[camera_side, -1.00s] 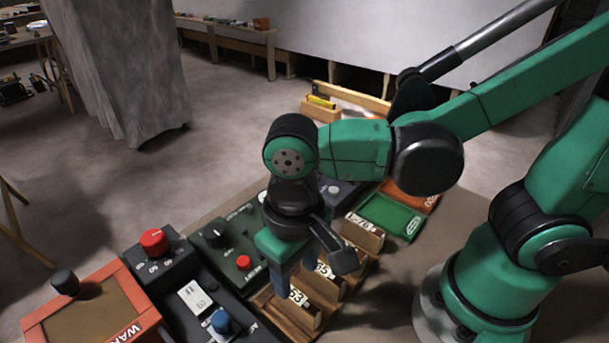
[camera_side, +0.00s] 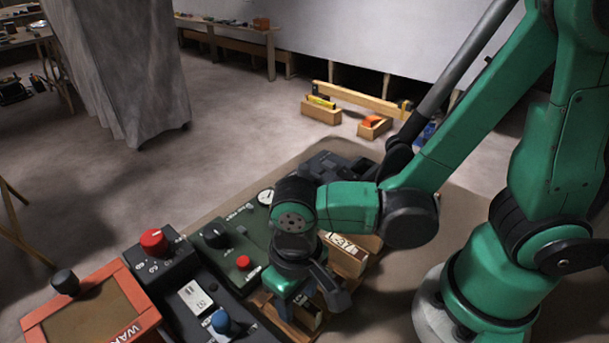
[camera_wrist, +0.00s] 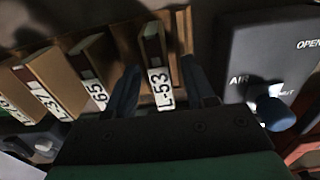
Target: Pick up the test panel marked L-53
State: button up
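The test panel marked L-53 (camera_wrist: 155,52) stands in the wooden rack in the wrist view, its white label facing the camera. My gripper (camera_wrist: 160,72) is open, with one finger on each side of this panel. I see gaps between the fingers and the panel, and nothing is held. In the side view my gripper (camera_side: 295,302) is low over the near end of the rack, and it hides much of the panel there. A panel whose label seems to read 65 (camera_wrist: 90,75) stands to the left of L-53 in the wrist view.
Another panel, apparently L-37 (camera_side: 345,255), stands farther along the rack. Beside the rack are a dark air control box with a blue knob (camera_side: 221,320), a green box with a red button (camera_side: 243,262) and a box with a red knob (camera_side: 153,240). An orange-framed box (camera_side: 97,312) is at the left.

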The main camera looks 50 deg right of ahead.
grip_shut()
jog(key=shift+r, duration=3.5)
